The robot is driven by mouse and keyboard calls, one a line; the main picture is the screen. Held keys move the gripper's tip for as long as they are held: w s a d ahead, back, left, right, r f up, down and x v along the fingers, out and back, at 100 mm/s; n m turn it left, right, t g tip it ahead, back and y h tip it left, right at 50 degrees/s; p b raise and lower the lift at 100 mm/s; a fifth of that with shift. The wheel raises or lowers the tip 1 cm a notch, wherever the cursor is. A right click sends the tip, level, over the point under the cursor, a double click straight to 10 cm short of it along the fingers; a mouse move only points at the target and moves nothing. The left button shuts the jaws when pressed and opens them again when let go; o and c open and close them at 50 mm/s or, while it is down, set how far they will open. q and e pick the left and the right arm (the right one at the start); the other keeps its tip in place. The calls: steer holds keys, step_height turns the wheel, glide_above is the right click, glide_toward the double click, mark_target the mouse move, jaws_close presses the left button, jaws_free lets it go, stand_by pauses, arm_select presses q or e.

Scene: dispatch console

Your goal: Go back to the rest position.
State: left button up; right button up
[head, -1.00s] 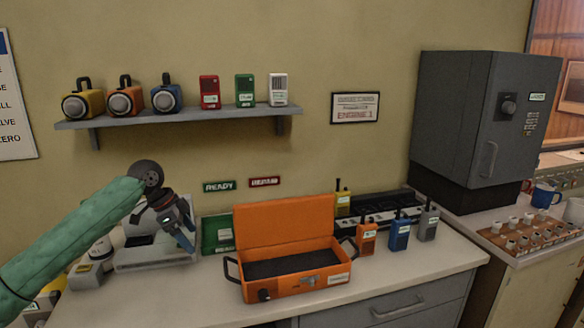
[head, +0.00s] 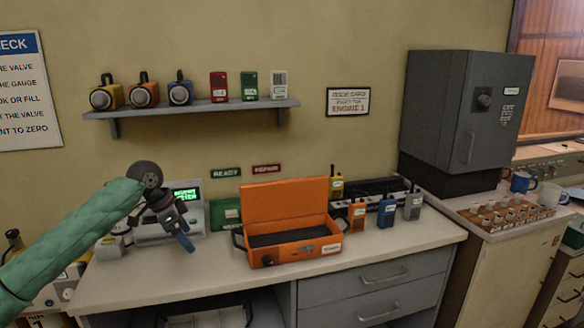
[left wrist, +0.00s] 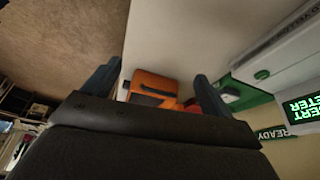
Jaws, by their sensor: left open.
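My left gripper (head: 186,232) hangs at the end of my green-sleeved arm, above the left part of the counter and in front of a device with a lit green screen (head: 186,195). In the left wrist view its two fingers stand apart (left wrist: 150,84) with nothing between them up close. The open orange case (head: 290,253) on the counter shows beyond the fingers in the left wrist view (left wrist: 153,88). My right gripper is in neither view.
Radios in yellow, orange, blue (head: 386,211) and grey stand right of the case. A wall shelf (head: 200,108) holds lamps and small boxes. A grey cabinet (head: 440,110) stands at the right. The counter's front strip (head: 190,285) is clear.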

arm_select(q)
step_height(320, 180, up, 9)
steer(key=d+n+t+y, duration=0.2)
steer(key=n+t+y, duration=0.15)
steer(key=t, duration=0.35)
steer(key=s+d+f+n+t, duration=0.2)
steer(key=s+d+f, duration=0.4)
steer(key=f, duration=0.1)
steer(key=s+d+f+n+g, duration=0.2)
steer(key=s+d+f+g, duration=0.1)
steer(key=s+f, duration=1.6)
steer(key=s+d+f+n+g+h, duration=0.1)
steer(key=s+d+f+n+g, duration=0.2)
steer(key=s+f, duration=1.6)
steer(key=s+g, duration=0.2)
steer(key=s, duration=0.3)
steer(key=shift+s+d+g, duration=0.25)
steer(key=shift+g, duration=0.15)
steer(key=shift+f, duration=0.1)
